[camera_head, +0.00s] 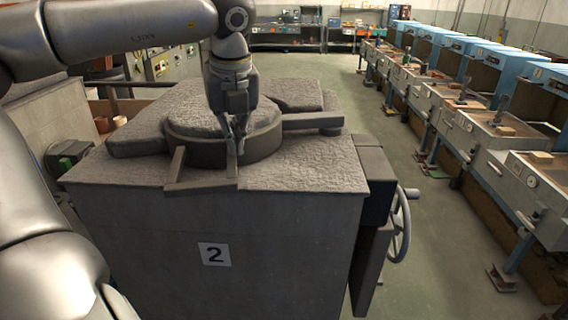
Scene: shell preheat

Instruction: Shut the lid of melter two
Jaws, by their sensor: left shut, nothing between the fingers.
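Melter two is a big grey block (150,235) with a "2" sign (214,254) on its front. Its round, rough grey lid (190,122) lies roughly flat on top of the block. A darker round rim shows below the lid's top face. I cannot tell whether it is fully seated. A bar-like handle frame (203,186) sticks out from the lid's front. My left gripper (236,150) points down over the lid's front edge, close to the frame, shut and empty. It hides part of the lid. I cannot tell whether it touches. My right gripper is out of view.
A handwheel (401,226) sits on the melter's right side. A flat bar (313,120) reaches right from the lid area. A row of blue-hooded benches (480,130) stands along the right. The floor (440,240) between is clear. Shelves (284,36) stand at the back.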

